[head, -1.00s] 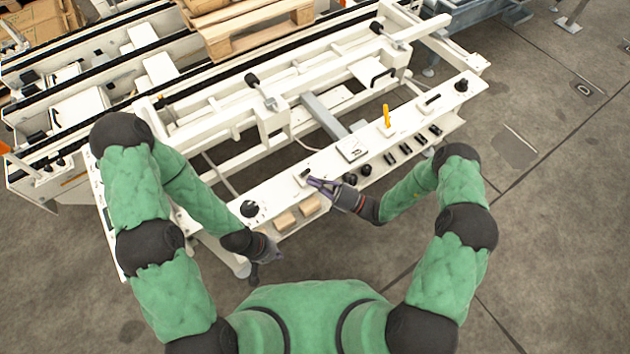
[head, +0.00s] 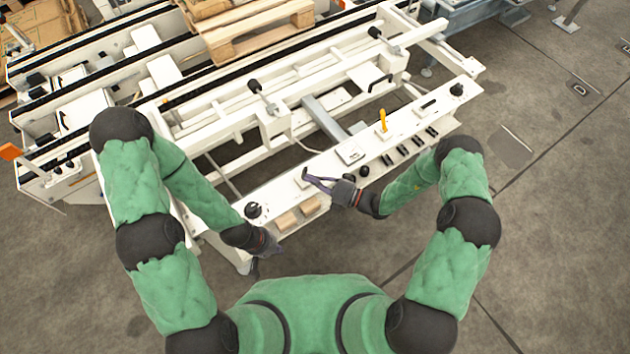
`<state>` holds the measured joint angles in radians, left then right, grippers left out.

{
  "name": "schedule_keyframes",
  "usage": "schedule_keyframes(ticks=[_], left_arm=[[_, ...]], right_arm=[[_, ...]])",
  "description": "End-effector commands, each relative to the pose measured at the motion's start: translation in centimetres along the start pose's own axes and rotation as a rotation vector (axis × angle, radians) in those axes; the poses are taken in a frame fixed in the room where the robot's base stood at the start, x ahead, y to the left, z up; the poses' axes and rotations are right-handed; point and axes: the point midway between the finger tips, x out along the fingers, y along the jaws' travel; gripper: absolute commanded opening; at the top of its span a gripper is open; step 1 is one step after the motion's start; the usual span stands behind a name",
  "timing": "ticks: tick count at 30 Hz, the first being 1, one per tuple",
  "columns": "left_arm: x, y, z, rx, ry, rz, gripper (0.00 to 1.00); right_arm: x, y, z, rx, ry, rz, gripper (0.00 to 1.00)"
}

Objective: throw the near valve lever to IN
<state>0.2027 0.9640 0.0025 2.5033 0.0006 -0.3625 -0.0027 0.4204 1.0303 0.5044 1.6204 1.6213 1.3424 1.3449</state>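My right gripper (head: 310,182) is at the front panel (head: 280,193) of the machine. Its purple fingers look spread, with their tips beside a small dark control (head: 304,174) on a white plate; I cannot tell whether they touch it. Nothing shows between the fingers. My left gripper (head: 254,266) hangs low in front of the panel's left end, dark and partly hidden by its wrist. Black-knobbed levers stand on the machine, one nearer (head: 253,83) and one farther (head: 374,33). No IN marking is readable, and I cannot tell which control is the near valve lever.
A wooden pallet (head: 260,30) lies behind. The floor at right (head: 560,220) is clear.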

Motion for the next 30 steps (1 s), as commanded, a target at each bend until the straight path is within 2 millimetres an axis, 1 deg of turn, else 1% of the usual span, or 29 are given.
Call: schedule_keyframes(ticks=[1, 3, 9, 12, 17, 30], left_arm=[[-1.5, 0.5, 0.0, 0.000, 0.000, 0.000, 0.00], [-2.6, 0.9, 0.1, 0.000, 0.000, 0.000, 0.00], [-5.1, 1.8, 0.2, 0.000, 0.000, 0.000, 0.00], [-5.9, 2.1, 0.2, 0.000, 0.000, 0.000, 0.00], [-6.6, 2.4, 0.2, 0.000, 0.000, 0.000, 0.00], [-7.0, 2.5, 0.3, 0.000, 0.000, 0.000, 0.00]], right_arm=[[0.3, 1.1, 0.2, 0.020, 0.001, -0.034, 0.00], [0.6, 1.4, 0.5, 0.054, 0.001, -0.085, 0.00], [1.6, 1.8, 1.1, 0.150, 0.001, -0.231, 0.00], [2.0, 1.8, 1.4, 0.194, 0.001, -0.296, 0.00], [2.6, 1.7, 1.8, 0.251, 0.000, -0.381, 0.00], [3.3, 1.5, 2.1, 0.254, 0.001, -0.381, 0.00]])
